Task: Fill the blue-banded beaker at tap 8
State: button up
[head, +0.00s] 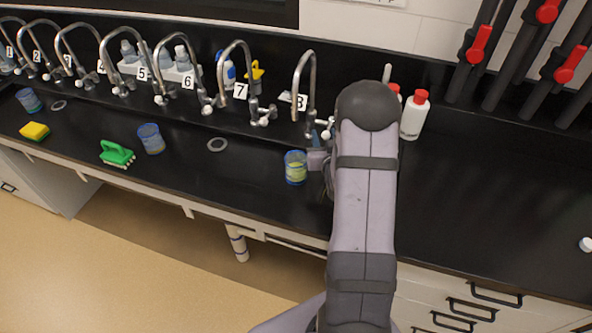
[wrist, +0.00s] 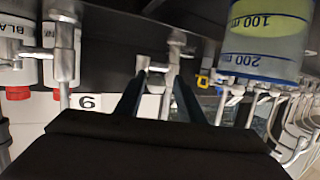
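The blue-banded beaker (head: 295,168) stands on the black bench in front of tap 8 (head: 309,75), with yellow-green liquid in it. In the wrist view the beaker (wrist: 262,45) is large at upper right, upside down, its blue band and 100 and 200 mL marks showing. My gripper (head: 322,134) is beside the beaker, to its right, close to the handle at the base of tap 8. In the wrist view my gripper (wrist: 160,77) has its fingers apart, with a pale tap fitting between or beyond them. I cannot tell whether they touch it, or whether water runs.
Two other bluish beakers stand left, one at mid-bench (head: 151,138) and one far left (head: 29,100). A green brush (head: 116,153) and a yellow sponge (head: 35,131) lie near the front edge. Red-capped bottles (head: 414,115) stand behind my arm. The bench at right is mostly clear.

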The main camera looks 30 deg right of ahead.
jog(key=shift+s+d, duration=0.1)
jog(key=shift+d, duration=0.15)
jog(key=v, duration=0.7)
dwell(0.4)
dwell(0.3)
